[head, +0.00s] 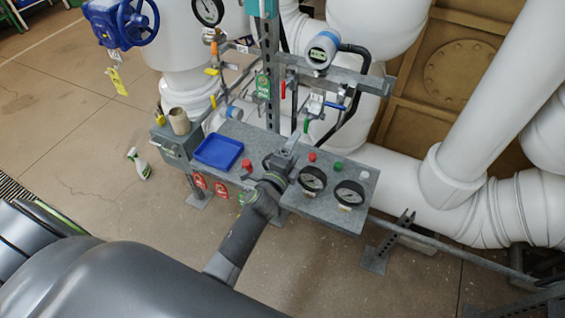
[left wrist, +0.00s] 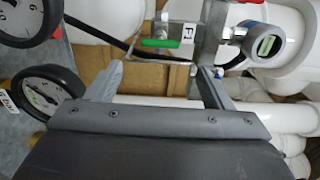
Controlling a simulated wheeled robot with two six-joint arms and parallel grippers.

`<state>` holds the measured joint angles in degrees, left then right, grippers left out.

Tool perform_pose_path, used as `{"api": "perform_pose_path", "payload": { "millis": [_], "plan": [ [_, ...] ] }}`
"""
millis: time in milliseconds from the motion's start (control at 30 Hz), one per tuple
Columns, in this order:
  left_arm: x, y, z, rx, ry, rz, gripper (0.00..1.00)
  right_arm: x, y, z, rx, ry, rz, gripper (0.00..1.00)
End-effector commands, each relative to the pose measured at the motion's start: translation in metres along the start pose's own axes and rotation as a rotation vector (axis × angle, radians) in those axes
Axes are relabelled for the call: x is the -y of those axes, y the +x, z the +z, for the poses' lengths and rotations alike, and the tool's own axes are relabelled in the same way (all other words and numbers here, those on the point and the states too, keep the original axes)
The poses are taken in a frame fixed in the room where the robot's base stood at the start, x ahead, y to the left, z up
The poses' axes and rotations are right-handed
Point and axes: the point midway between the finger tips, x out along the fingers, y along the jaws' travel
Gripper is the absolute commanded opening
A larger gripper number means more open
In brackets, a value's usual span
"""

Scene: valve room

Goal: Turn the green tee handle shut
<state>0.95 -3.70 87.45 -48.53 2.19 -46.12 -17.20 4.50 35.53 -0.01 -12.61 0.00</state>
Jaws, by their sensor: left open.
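The green tee handle (left wrist: 160,43) shows in the left wrist view, lying level across the picture on a small metal valve, beyond my fingers. In the head view it looks like a small green piece (head: 306,126) just above the panel's back edge. My left gripper (head: 288,147) is over the panel in the head view, just short of and below the handle. In the left wrist view its two fingers (left wrist: 160,82) stand apart with nothing between them. The gripper is not touching the handle as far as I can tell. My right gripper is in neither view.
The grey panel (head: 268,147) carries a blue tray (head: 218,152), buttons and two round gauges (head: 350,195). A black hose (head: 345,95), a blue-capped transmitter (head: 322,50) and a metal post (head: 271,75) crowd the handle's surroundings. Large white pipes (head: 395,185) stand behind.

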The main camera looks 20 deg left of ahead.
Motion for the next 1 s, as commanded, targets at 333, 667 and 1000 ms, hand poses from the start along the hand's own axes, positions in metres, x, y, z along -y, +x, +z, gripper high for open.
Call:
{"api": "perform_pose_path", "payload": {
  "millis": [333, 667, 1000],
  "plan": [
    [0.0, -0.06, 0.0, 0.0, -0.001, 0.001, 0.75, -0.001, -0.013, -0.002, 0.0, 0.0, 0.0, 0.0],
    [0.0, -0.072, 0.0, 0.0, 0.0, 0.0, 0.75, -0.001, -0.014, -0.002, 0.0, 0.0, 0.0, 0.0],
    [0.0, -0.072, 0.0, 0.0, 0.0, 0.0, 0.75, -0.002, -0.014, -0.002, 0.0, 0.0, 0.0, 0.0]
  ]
}}
